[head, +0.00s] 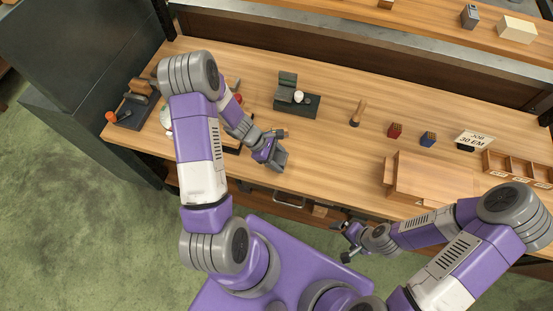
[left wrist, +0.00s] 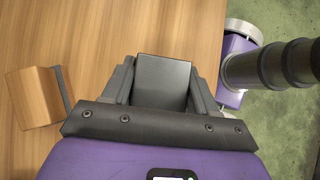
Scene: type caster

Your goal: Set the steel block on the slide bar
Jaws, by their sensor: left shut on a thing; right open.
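My left gripper (head: 276,158) is shut on a dark grey block, the steel block (left wrist: 162,80), which sits between its two fingers in the left wrist view. In the head view the gripper is over the front part of the workbench, left of centre. I cannot tell from these views whether the block touches the bench. My right gripper (head: 348,242) is open and empty, out in front of the bench's front edge. I cannot clearly pick out the slide bar; my left arm hides part of the bench equipment there.
A dark device with a white ball (head: 298,97) stands behind my left gripper. A wooden-handled tool (head: 356,114), red block (head: 395,131), blue block (head: 428,139) and large wooden box (head: 430,178) stand to the right. A wood piece (left wrist: 32,97) lies beside the gripper. The bench's middle is mostly clear.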

